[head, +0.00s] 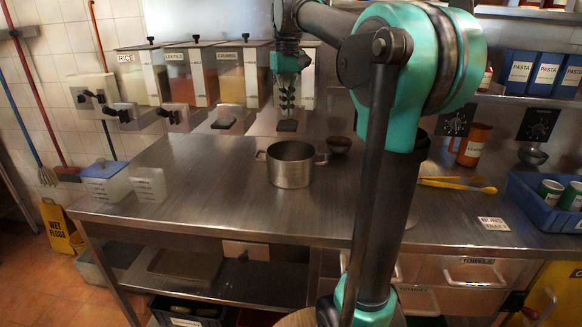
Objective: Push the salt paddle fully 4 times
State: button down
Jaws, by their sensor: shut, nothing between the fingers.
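A row of clear dispensers hangs on the back wall in the head view, with labels such as RICE and LENTILS. The rightmost dispenser (308,88) has pale contents and is largely covered by my gripper, so its label is hidden and I cannot confirm that it is the salt. A small dark paddle (287,126) shows low in front of that dispenser. My gripper (287,105) is shut and empty, fingers pointing down, just above this paddle in the picture. Whether it touches the paddle I cannot tell.
A steel pot (291,168) stands on the metal counter (215,185) below the dispensers, with a small bowl (339,145) beside it. Yellow tongs (458,184) and a blue crate (545,205) lie right of my arm.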

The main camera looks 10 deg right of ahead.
aim_at(287, 125)
jog(key=shift+f, duration=0.2)
jog(key=shift+f, duration=2.15)
jog(key=shift+r, duration=2.35)
jog(key=shift+f, duration=0.2)
jog(key=shift+f, duration=2.15)
jog(key=shift+r, duration=2.35)
